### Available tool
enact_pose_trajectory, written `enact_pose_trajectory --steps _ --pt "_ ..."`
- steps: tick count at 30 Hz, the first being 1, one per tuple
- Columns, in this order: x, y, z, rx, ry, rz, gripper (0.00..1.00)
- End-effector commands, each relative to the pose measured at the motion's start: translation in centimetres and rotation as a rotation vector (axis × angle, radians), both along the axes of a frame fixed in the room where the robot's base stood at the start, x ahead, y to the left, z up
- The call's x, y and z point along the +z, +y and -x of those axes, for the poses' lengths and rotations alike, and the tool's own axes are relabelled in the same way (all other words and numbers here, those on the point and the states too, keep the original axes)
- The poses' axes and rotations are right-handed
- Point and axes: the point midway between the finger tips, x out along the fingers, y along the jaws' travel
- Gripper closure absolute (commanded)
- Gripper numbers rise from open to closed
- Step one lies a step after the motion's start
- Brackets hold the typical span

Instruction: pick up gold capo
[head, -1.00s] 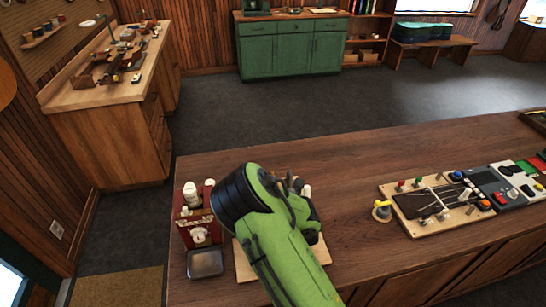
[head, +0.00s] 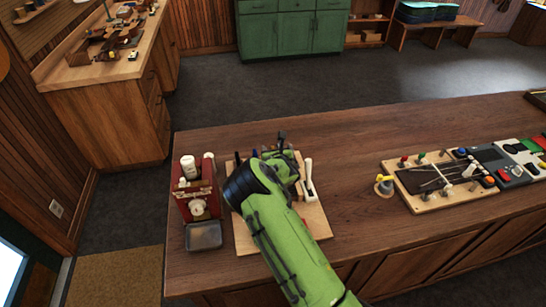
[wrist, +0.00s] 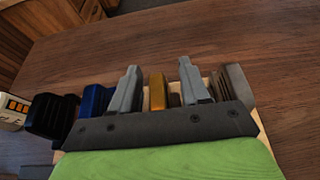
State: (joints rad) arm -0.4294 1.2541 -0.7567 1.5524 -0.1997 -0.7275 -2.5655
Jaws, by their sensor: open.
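The gold capo (wrist: 157,92) stands upright in the wrist view, between the two grey fingers of my gripper (wrist: 157,72). The fingers are apart, with a gap visible on each side of the capo. A dark brown piece (wrist: 174,99) shows just right of it. In the head view my green arm and gripper (head: 281,150) are over the wooden board (head: 318,222) on the counter; I cannot make out the gold capo there.
In the wrist view, blue (wrist: 96,100) and black (wrist: 52,115) pieces stand left of the gripper, and a grey-brown block (wrist: 236,84) right. In the head view, a red holder (head: 196,200) stands left, a pedalboard (head: 440,182) right.

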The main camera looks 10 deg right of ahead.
Motion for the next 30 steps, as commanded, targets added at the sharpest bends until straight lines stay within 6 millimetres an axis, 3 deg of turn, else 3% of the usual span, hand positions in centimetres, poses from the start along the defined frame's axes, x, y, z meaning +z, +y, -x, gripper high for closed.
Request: enact_pose_trajectory --steps 6,15,24,26,30 --pt "0.0 0.0 -0.1 0.001 0.000 0.000 0.56" --pt "0.0 0.0 -0.1 0.001 0.000 0.000 1.00" --pt "0.3 0.0 -0.1 0.000 -0.001 0.000 1.00" --pt "1.1 0.0 -0.1 0.000 -0.002 0.000 1.00" --pt "4.6 0.1 -0.2 0.001 -0.006 -0.001 1.00"
